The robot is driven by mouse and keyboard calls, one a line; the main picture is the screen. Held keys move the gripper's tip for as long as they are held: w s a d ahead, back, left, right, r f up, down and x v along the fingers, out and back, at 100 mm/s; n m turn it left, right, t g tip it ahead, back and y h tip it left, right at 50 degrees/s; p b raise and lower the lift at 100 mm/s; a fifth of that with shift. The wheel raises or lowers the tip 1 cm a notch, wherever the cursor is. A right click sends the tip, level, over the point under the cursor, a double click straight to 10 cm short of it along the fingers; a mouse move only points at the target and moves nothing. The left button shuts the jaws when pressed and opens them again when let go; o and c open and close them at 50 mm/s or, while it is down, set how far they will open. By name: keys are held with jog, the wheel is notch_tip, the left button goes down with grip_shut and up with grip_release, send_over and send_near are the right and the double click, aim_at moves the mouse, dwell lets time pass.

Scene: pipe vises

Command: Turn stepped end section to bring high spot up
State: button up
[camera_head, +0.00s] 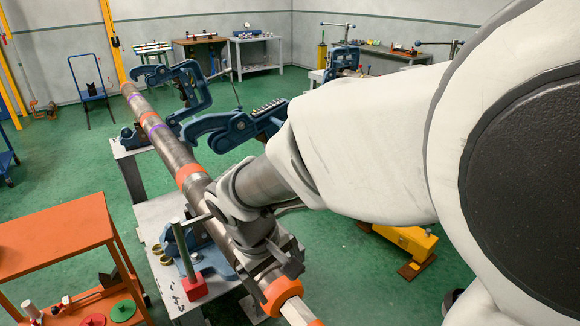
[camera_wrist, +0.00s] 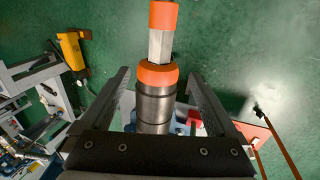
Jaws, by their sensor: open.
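The long steel pipe (camera_head: 172,148) runs from the back left toward the lower middle of the head view, with orange and purple bands. Its stepped end section, in the wrist view, has a grey body (camera_wrist: 153,108), an orange collar (camera_wrist: 157,76), a narrower faceted silver part (camera_wrist: 160,45) and an orange end (camera_wrist: 163,15). The collar also shows in the head view (camera_head: 281,291). My gripper (camera_wrist: 158,74) is open, one finger on each side of the section, with gaps visible. It also shows over the pipe in the head view (camera_head: 272,262). I cannot tell where the high spot is.
A blue vise (camera_head: 185,88) with a raised hooked arm stands along the pipe, and another hooked arm (camera_head: 235,124) is nearer. A rod with a red block (camera_head: 195,287) stands beside the pipe. An orange table (camera_head: 52,238) is at left.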

aim_at(296, 314)
jog(key=b+x, duration=0.3)
jog(key=x, duration=1.4)
jog(key=c, duration=1.4)
jog(key=shift+s+a+h, duration=0.1)
jog(key=shift+h, duration=0.3)
